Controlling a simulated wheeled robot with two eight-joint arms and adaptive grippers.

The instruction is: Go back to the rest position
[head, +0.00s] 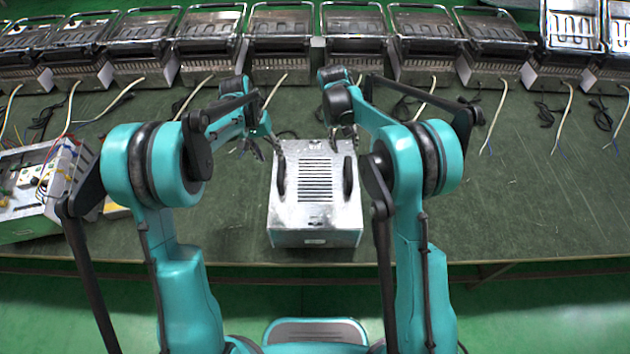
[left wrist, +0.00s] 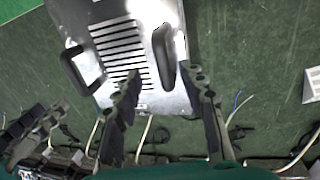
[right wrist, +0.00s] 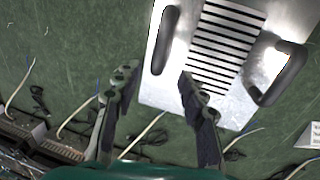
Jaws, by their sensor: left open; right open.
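A silver metal box (head: 315,215) with a slotted top and two black handles stands on the green table in front of me. My left gripper (head: 262,147) is open and empty by the box's far left corner. In the left wrist view its two fingers (left wrist: 168,85) are spread near one black handle (left wrist: 164,57), with nothing between them but part of the box and table. My right gripper (head: 345,134) is open and empty by the far right corner. In the right wrist view its fingers (right wrist: 150,85) are apart, beside the handle (right wrist: 165,40).
A row of metal grill-like units (head: 283,40) with loose cords lines the back of the table. An open box with wiring (head: 50,180) stands at the left. The table (head: 545,205) is mostly clear on the right.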

